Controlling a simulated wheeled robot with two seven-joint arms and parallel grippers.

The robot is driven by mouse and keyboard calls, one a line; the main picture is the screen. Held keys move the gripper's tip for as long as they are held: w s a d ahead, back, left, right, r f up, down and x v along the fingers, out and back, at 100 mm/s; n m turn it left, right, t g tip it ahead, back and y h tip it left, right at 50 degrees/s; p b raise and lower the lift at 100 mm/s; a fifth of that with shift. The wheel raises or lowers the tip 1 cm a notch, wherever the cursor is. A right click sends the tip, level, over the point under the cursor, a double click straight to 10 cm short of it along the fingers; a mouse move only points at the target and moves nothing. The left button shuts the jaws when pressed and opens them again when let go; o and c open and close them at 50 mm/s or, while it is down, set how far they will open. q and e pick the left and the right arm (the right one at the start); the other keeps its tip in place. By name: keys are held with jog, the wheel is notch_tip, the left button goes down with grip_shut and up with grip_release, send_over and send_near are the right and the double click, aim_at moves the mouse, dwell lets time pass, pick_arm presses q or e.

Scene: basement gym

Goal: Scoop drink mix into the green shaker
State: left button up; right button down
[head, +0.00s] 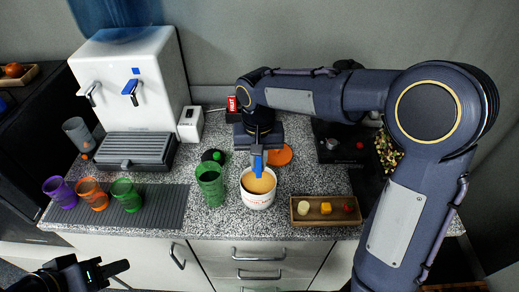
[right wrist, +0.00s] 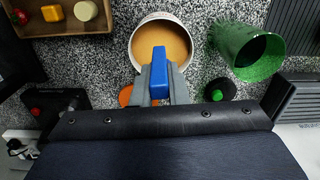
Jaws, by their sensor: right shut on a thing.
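A white tub (head: 257,201) of tan drink mix (head: 258,184) stands open on the speckled counter; it also shows in the right wrist view (right wrist: 137,57). The green shaker (head: 210,183), open at the top, stands just left of the tub; it also shows in the right wrist view (right wrist: 245,52). My right gripper (head: 257,153) points down over the tub and is shut on a blue scoop (right wrist: 159,75), whose lower end lies over the mix. Whether the scoop touches the mix is unclear. My left gripper (head: 116,275) is open and empty, low at the left, in front of the counter.
An orange lid (head: 279,155) and a black-and-green lid (head: 212,155) lie behind the tub and shaker. Purple, orange and green cups (head: 126,195) stand on a grey mat at left, near a white dispenser (head: 132,70). A wooden tray (head: 326,218) sits right of the tub.

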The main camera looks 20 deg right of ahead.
jog(key=shift+f+b, duration=3.25)
jog(key=shift+f, duration=1.35)
jog(key=shift+r, duration=0.15)
notch_tip(320, 180, up, 9)
jog(key=p, duration=0.7)
jog(key=shift+w, duration=0.1)
jog(key=w+a+r+p, duration=0.2)
jog(key=a+r+p, duration=0.35)
jog(key=a, duration=0.75)
jog(key=s+d+f+t+y+b, duration=0.1)
jog(key=d+f+t+y+b, duration=0.2)
jog(key=y+b, duration=1.2)
jog(key=d+f+b, duration=0.3)
jog(key=f+b, duration=0.1)
jog(key=b, duration=0.7)
jog(key=shift+s, duration=0.25)
